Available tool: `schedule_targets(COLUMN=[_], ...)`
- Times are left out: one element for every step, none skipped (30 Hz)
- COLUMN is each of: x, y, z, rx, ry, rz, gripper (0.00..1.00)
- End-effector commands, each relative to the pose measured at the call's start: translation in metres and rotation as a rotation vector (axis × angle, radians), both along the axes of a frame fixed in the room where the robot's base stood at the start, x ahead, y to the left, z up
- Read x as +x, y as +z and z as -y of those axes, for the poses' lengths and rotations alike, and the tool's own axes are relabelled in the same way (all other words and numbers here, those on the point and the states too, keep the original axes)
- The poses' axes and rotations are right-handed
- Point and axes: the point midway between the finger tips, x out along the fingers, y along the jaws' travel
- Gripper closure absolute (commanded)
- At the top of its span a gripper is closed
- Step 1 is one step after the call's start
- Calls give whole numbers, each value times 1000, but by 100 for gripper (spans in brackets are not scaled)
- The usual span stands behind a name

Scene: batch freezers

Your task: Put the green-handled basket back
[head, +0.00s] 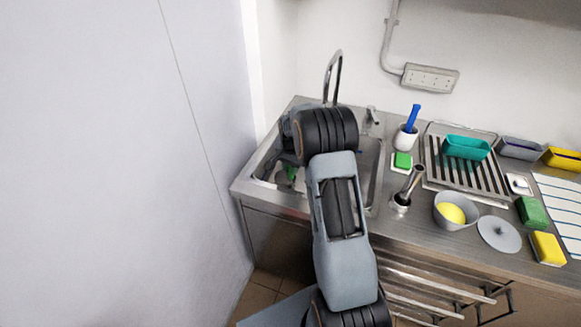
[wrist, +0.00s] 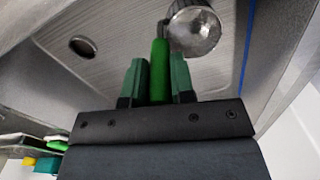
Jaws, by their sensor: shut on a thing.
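In the wrist view, my gripper (wrist: 158,72) has its two dark green fingers shut on the bright green handle of the basket. The basket (wrist: 196,30) is a small round metal mesh cup just beyond the fingertips, over the sink (wrist: 110,45). In the head view, my arm hides most of the gripper and the basket. A small bright green piece (head: 290,173) shows low at the left inside the sink (head: 372,175), left of my arm; I cannot tell surely whether it is the handle. Whether the basket touches the sink is unclear.
Right of the sink stand a white cup (head: 404,138) with a blue-handled tool, a green sponge (head: 402,161), an upright metal tool (head: 408,190) and a bowl (head: 440,217) holding something yellow. A slatted rack (head: 440,175) bears a teal tray. The tap (head: 334,70) rises behind my arm.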

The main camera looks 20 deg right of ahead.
Motion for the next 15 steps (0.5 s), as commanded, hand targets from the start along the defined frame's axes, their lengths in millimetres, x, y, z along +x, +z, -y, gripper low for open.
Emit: schedule_targets(x=[0,0,0,0,0,0,0,0,0,0,0,0,0,0,0], y=[1,1,1,1,1,0,0,-1,-3,-4,-2,-2,-2,-2,-2], z=[0,0,0,0,0,0,0,0,0,0,0,0,0,0,0], rx=[-1,-1,-1,-1,-1,0,0,0,0,0,0,0,0,0,0], ry=[0,0,0,0,0,0,0,0,0,0,0,0,0,0,0], rz=[2,3,2,2,2,1,1,1,1,1,1,1,1,1,1], gripper=[100,100,100,100,100,100,100,100,100,100,74,70,67,65,61])
